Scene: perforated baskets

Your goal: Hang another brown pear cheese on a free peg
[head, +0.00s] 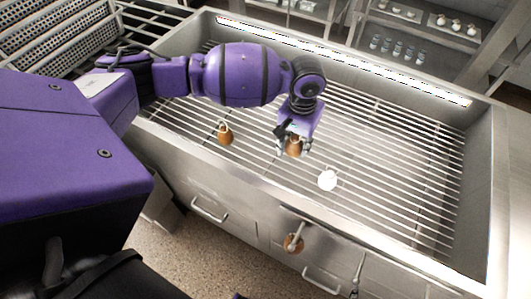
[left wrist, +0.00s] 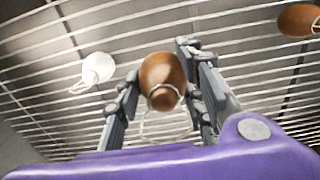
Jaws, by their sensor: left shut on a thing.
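My left gripper (head: 292,150) is over the slatted rack, shut on a brown pear cheese (head: 295,146). In the left wrist view this cheese (left wrist: 162,76) sits between the two fingers with a pale string loop around it. I cannot tell whether it still touches the slats. A second brown cheese (head: 225,134) with a string loop is on the rack to the left. A white cheese (head: 328,180) is on the rack to the right. Another brown cheese (head: 292,243) hangs from a peg (head: 297,227) at the front. A metal peg (head: 357,268) farther right looks bare. My right gripper is not in view.
The slatted rack (head: 400,160) lies inside a steel basin with raised walls (head: 240,172). Bar handles (head: 210,212) stick out from its front. The rack's right side is clear. Shelves with small items (head: 398,48) stand behind, and perforated baskets (head: 60,40) at the far left.

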